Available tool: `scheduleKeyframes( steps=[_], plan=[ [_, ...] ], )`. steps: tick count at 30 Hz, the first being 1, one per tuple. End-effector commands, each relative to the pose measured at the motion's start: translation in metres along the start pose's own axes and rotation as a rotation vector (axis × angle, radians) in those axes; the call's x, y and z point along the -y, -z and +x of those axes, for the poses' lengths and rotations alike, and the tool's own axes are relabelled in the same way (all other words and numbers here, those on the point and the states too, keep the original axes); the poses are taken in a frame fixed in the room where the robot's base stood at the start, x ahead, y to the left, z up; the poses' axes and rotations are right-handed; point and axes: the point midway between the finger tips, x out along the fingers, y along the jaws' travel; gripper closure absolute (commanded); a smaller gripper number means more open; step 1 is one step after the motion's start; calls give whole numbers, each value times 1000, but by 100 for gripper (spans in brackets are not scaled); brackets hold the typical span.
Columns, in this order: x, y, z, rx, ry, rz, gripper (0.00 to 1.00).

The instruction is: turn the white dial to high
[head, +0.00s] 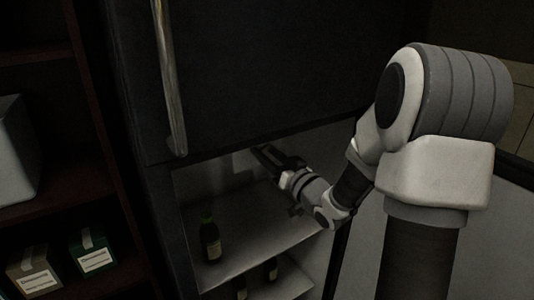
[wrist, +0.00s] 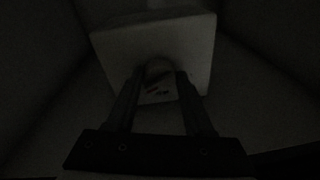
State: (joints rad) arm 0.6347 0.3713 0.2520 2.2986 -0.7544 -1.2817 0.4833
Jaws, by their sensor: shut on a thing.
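The white dial (wrist: 158,70) shows dimly in the wrist view, on the front of a pale box-shaped housing (wrist: 193,42). Small dark marks show just below it, too dim to read. My gripper (wrist: 160,78) has one finger on each side of the dial and is shut on it. In the head view my gripper (head: 266,153) reaches into the upper part of an open fridge compartment (head: 262,232). The dial cannot be made out there. The dial's setting cannot be read.
A dark upper door (head: 240,70) with a long metal handle (head: 169,80) hangs above my gripper. A dark bottle (head: 210,240) stands on the shelf below, with more bottles lower down. The open lower door (head: 375,245) is at right. Shelving with boxes (head: 33,270) stands at left.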

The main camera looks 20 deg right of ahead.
Motion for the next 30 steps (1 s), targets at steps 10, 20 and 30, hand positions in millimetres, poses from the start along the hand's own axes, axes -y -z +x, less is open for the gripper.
scheduleKeyframes(
  steps=[10,20,30],
  plan=[
    [-1,1,0,-6,-5,29,100],
    [-1,1,0,-5,-5,28,30],
    [0,0,0,-3,-4,27,20]
  ],
)
